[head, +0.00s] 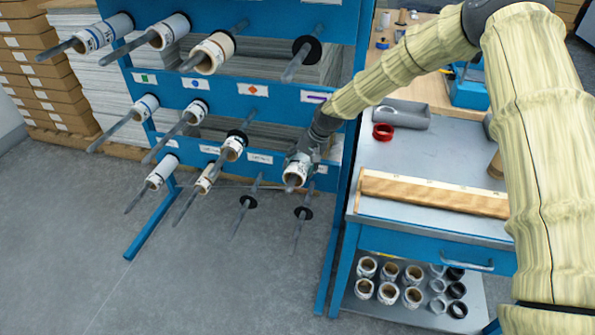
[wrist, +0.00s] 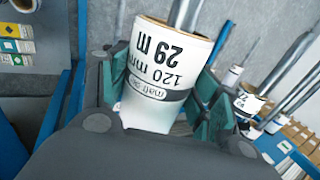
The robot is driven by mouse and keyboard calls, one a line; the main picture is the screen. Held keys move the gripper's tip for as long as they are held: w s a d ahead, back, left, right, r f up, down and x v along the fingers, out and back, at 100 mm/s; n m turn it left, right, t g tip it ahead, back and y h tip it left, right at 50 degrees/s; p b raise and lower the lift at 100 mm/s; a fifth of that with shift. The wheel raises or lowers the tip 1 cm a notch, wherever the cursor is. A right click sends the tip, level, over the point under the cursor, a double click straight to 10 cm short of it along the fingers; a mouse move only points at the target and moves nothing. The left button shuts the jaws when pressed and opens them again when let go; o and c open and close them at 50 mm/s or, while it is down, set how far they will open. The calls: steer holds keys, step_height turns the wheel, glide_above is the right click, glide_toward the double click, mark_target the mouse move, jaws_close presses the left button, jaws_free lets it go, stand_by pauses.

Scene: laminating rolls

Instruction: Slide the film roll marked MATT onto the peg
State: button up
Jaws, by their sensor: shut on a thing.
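The film roll marked matt (wrist: 160,65) is white with a grey band and large print, "120 mm" and "29 m", upside down in the wrist view. It also shows small in the head view (head: 296,171). My gripper (wrist: 150,110) is shut on it, with green pads on either side; in the head view my gripper (head: 303,160) is at the right end of the rack's middle row. A grey peg (wrist: 187,14) comes out of the roll's open core, so the roll appears to be around it. The peg's base is hidden behind the roll and my gripper.
The blue rack (head: 232,87) carries several rolls on long projecting pegs, left of my gripper. Below are two bare pegs with black discs (head: 248,203). A blue-framed bench (head: 400,160) stands close on the right, with a wooden strip (head: 430,193) and red ring (head: 383,131).

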mark_target(304, 156)
steer(key=shift+w+d, duration=0.3)
steer(key=shift+w, duration=0.55)
steer(key=shift+w+d, duration=0.25)
steer(key=shift+w, duration=0.55)
steer(key=o, duration=1.2)
